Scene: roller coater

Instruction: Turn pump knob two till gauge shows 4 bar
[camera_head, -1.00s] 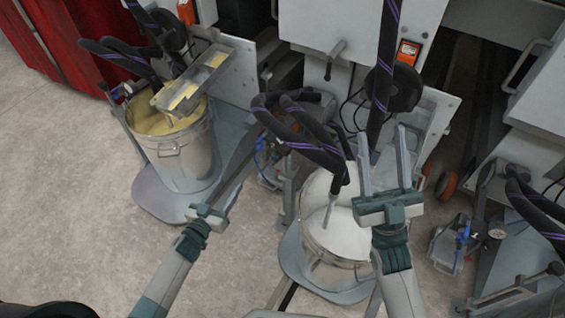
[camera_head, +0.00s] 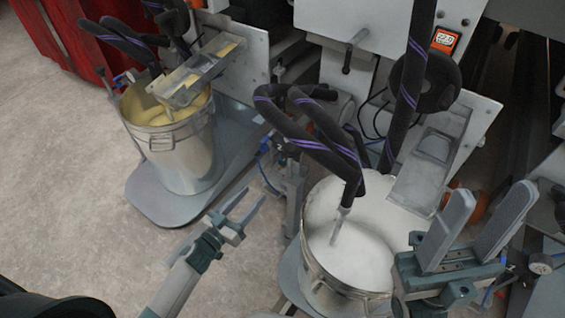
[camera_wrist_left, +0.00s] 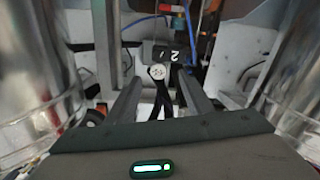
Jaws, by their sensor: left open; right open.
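In the left wrist view, a small round gauge (camera_wrist_left: 158,72) with a pale face shows between my fingers, its reading too small to make out. A dark block marked "2" (camera_wrist_left: 174,56) sits just behind it. I cannot clearly pick out the pump knob. In the head view, the pump fittings with a blue hose (camera_head: 266,166) stand between the two buckets. My left gripper (camera_head: 252,197) is open and empty, short of these fittings. My right gripper (camera_head: 495,203) is open and empty, at the right in front of the white-paint bucket.
A bucket of white paint (camera_head: 318,262) with black hoses stands at centre right. A bucket of yellow paint (camera_head: 187,160) stands at the left on a grey platform (camera_head: 150,205). Another gauge (camera_head: 540,263) is at the far right.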

